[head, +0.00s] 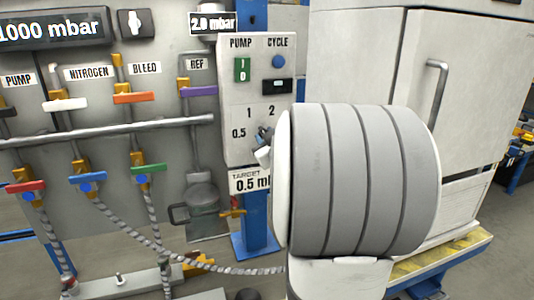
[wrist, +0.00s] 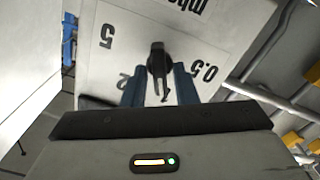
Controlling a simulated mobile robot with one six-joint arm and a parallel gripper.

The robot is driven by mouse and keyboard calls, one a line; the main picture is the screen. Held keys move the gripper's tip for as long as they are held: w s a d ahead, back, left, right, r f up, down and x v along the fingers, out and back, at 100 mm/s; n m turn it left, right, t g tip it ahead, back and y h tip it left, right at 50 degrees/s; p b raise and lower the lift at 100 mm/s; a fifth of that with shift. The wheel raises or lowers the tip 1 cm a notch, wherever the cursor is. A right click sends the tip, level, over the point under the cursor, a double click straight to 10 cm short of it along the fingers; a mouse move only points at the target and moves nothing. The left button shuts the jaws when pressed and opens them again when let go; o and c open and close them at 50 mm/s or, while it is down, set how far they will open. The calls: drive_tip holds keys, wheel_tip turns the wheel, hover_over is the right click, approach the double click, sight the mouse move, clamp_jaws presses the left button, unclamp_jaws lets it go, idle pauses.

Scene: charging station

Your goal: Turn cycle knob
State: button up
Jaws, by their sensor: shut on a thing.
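The cycle knob (wrist: 157,53) is black and sits on a white dial face in the wrist view. The numbers 0.5, 2 and 5 show around it, turned in the picture. My gripper (wrist: 160,75) has its two blue fingers on either side of the knob and is shut on it. The knob's lower part lies between the fingers, and I cannot tell its exact setting. In the head view the white control panel (head: 231,97) carries PUMP and CYCLE labels and dial marks 0.5, 1 and 2. My arm hides most of the dial and knob there.
A green pump switch (head: 242,69) and a blue button (head: 278,62) are above the dial. A TARGET label (head: 249,182) is below. Pipes with coloured valve handles (head: 136,98) fill the left. A white cabinet (head: 375,60) stands behind my arm at right.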

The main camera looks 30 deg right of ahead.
drive_tip(key=shift+a+f+n+b, duration=0.1)
drive_tip(key=shift+f+n+b, duration=0.05)
drive_tip(key=shift+n+b, duration=3)
drive_tip(key=shift+a+f+n+b, duration=0.1)
drive_tip(key=shift+f+n+b, duration=0.05)
drive_tip(key=shift+n+b, duration=2.95)
drive_tip(key=shift+d, duration=0.1)
drive_tip(key=o, duration=0.7)
drive_tip(key=shift+r, duration=0.1)
